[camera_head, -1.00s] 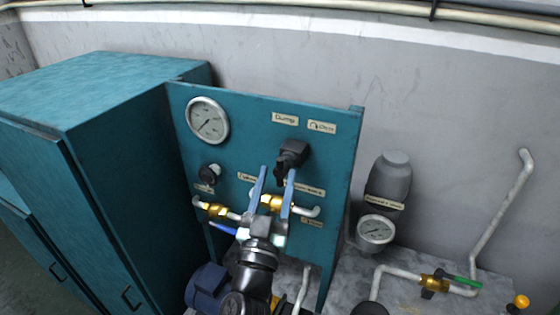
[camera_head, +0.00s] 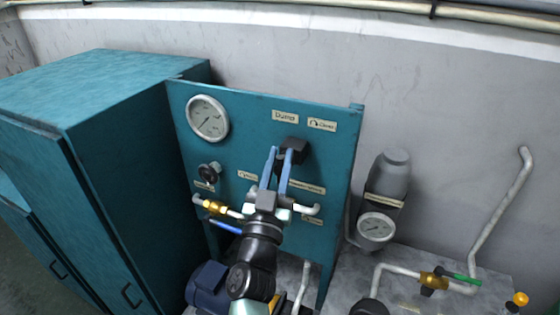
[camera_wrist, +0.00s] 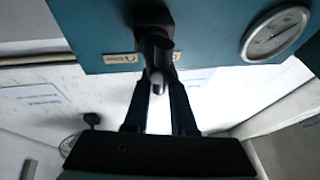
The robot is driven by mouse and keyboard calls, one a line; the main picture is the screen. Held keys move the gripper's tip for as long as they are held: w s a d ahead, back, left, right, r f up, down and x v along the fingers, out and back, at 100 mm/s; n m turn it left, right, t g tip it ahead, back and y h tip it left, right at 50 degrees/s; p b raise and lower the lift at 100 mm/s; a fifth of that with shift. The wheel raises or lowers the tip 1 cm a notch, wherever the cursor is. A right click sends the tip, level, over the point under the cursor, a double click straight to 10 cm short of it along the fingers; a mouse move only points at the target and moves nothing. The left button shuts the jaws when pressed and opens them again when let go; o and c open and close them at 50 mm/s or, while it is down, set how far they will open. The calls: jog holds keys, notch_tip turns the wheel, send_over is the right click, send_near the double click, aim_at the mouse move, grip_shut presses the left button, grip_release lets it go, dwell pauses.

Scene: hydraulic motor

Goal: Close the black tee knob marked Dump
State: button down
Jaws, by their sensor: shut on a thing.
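The black tee knob (camera_head: 297,149) sits on the teal panel (camera_head: 335,190) below the "Dump" label (camera_head: 285,117) and the turn-arrow label (camera_head: 322,124). My gripper (camera_head: 281,152) reaches up in front of the panel with its two blue-grey fingers at the knob. In the wrist view, the knob (camera_wrist: 155,45) shows above the fingertips, its bar running down between them. My gripper (camera_wrist: 159,78) is shut on this bar there. The fingers hide part of the knob in the head view.
A pressure gauge (camera_head: 208,118) and a smaller round knob (camera_head: 209,172) are on the panel's left. Brass-fitted pipes (camera_head: 215,207) run below. A teal cabinet (camera_head: 110,140) stands left. A grey filter (camera_head: 388,176) and a lower gauge (camera_head: 376,228) stand right.

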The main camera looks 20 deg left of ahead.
jog(key=shift+d+f+m+h, duration=0.1)
jog(key=shift+f+m+h, duration=0.3)
jog(key=shift+m, duration=0.5)
jog(key=m+h, duration=0.1)
jog(key=m, duration=0.1)
jog(key=m+h, duration=0.1)
jog(key=m, duration=0.1)
jog(key=m+h, duration=0.1)
jog(key=m, duration=0.1)
jog(key=shift+d+f+h, duration=0.1)
jog(key=shift+d+h, duration=0.2)
jog(key=m+h, duration=0.1)
jog(key=m, duration=0.1)
jog(key=m+h, duration=0.2)
jog(key=m, duration=0.1)
jog(key=shift+d+f+m+b, duration=0.2)
jog(key=shift+d+m+b, duration=0.1)
jog(key=shift+s+d+f+m+g+h+b, duration=0.15)
jog(key=shift+m+g+h, duration=0.6)
jog(key=shift+m, duration=1.25)
jog(key=shift+w+f+m+g+h+b, duration=0.2)
jog(key=shift+m+g+h, duration=0.5)
jog(key=shift+m, duration=1.3)
jog(key=shift+s+d+f+m+g+h+b, duration=0.2)
jog(key=shift+m+g+h, duration=0.5)
jog(key=shift+m, duration=1.3)
jog(key=shift+a, duration=0.1)
